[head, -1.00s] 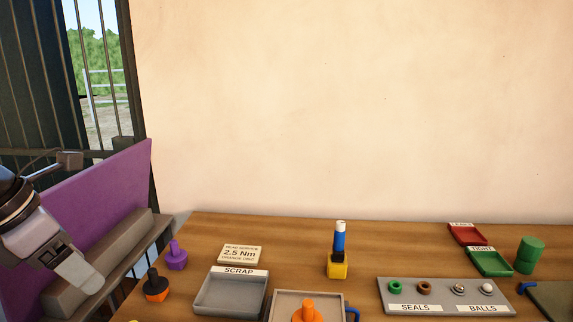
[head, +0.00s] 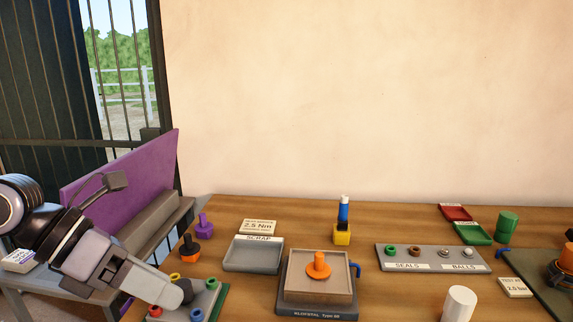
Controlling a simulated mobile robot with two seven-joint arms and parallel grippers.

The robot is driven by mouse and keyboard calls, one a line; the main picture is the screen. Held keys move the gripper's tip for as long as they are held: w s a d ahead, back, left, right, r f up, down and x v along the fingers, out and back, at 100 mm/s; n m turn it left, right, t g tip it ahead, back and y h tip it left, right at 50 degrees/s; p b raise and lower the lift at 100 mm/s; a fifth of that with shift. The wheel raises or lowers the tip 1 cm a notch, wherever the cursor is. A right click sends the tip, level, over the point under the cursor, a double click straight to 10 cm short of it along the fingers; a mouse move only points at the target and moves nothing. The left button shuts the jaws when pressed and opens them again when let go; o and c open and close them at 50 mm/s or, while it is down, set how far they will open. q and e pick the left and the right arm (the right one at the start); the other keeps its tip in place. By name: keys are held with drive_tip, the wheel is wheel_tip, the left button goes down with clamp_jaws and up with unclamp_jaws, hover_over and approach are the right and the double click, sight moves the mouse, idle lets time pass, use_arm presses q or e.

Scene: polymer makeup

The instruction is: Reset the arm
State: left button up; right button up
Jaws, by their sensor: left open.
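My left gripper (head: 172,291) comes in from the left and is over the table's left front corner. It is open, and I see nothing held in it. Its fingertips are beside or just above a grey board (head: 206,300) with several coloured rings; I cannot tell whether they touch. A dark rounded piece (head: 185,288) shows right at the fingertips. My right gripper is not in view.
A grey scrap tray (head: 253,256) and a square tray with an orange knobbed part (head: 318,266) stand right of the gripper. A seals and balls board (head: 433,258) and a white cylinder (head: 459,303) are farther right. A purple-backed bench (head: 120,185) stands left.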

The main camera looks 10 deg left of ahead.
use_arm(q)
drive_tip(key=w+d+r+n+t+h, duration=0.2)
drive_tip(key=d+r+n+t+h, duration=0.55)
drive_tip(key=n+h, duration=0.2)
drive_tip(key=w+a+f+n+t+y, duration=0.25)
drive_tip(key=a+f+n+y, duration=0.25)
drive_tip(key=f+n+y, duration=0.6)
drive_tip(key=w+a+f+n+t+y, duration=0.1)
drive_tip(key=a+f+n+t+y, duration=0.2)
drive_tip(key=a+f+n+y, duration=0.8)
drive_tip(key=s+d+f+n+g+h, duration=0.2)
drive_tip(key=s+d+f+n+g, duration=0.25)
drive_tip(key=s+f+g, duration=0.4)
drive_tip(key=s+d+f+n+g+h, duration=0.2)
drive_tip(key=s+d+f+n+g, duration=0.25)
drive_tip(key=s, duration=0.65)
drive_tip(key=w+d+f+t+h+b, duration=0.1)
drive_tip(key=w+f+t, duration=0.2)
drive_tip(key=f, duration=0.3)
drive_tip(key=w+d+f+t+h+b, duration=0.1)
drive_tip(key=w+d+f+t+b, duration=0.1)
drive_tip(key=f, duration=0.5)
drive_tip(key=shift+w+d+m+t, duration=0.3)
drive_tip(key=shift+w+m+t, duration=0.15)
drive_tip(key=shift+w+t, duration=0.3)
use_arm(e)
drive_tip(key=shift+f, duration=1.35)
use_arm(q)
drive_tip(key=shift+f, duration=0.1)
